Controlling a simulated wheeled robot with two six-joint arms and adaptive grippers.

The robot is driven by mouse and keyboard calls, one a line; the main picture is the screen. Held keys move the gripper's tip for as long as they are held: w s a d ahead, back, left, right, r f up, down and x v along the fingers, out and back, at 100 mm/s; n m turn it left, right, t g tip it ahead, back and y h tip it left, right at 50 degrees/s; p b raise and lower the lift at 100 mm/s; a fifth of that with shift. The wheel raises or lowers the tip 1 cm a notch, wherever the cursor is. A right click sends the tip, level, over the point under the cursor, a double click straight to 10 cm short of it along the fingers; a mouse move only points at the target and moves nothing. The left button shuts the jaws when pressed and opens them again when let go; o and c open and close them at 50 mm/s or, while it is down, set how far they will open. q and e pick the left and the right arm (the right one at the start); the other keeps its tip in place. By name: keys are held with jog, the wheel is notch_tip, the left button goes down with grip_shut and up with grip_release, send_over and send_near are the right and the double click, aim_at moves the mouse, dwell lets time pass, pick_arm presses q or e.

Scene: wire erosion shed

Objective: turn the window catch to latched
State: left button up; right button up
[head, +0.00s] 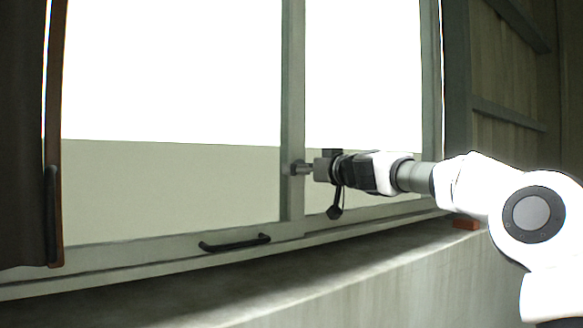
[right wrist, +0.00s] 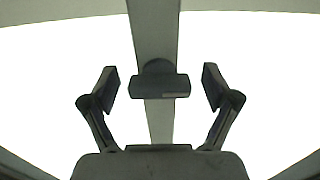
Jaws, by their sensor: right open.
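The window catch (head: 320,170) stands out on a short stem from the upright middle bar of the window in the head view. In the right wrist view its dark handle (right wrist: 160,87) lies crosswise over the upright bar, with a round hub behind it. My right gripper (head: 334,182) is right at the catch, reaching in from the right. In the right wrist view the open gripper (right wrist: 160,82) has one finger on each side of the handle, with a visible gap at both ends. My left gripper is out of view.
The window frame's lower rail carries a black pull handle (head: 235,242). A concrete sill (head: 330,262) runs below. A small orange-red block (head: 466,224) sits on the sill at the right, below my arm. A dark panel (head: 22,130) stands at the left.

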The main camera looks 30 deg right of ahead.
jog(key=shift+s+d+r, duration=0.1)
jog(key=shift+s+r, duration=0.05)
jog(key=shift+r, duration=0.05)
jog(key=shift+s+r, duration=0.3)
jog(key=shift+s, duration=0.35)
jog(key=shift+s+r, duration=0.25)
jog(key=shift+s, duration=0.35)
jog(key=shift+c, duration=1)
jog(key=shift+s, duration=0.1)
jog(key=c, duration=0.5)
jog(key=shift+w, duration=0.2)
jog(key=c, duration=0.4)
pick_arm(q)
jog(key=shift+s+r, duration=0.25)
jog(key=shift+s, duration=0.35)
pick_arm(e)
jog(key=shift+f, duration=0.15)
jog(key=shift+c, duration=0.2)
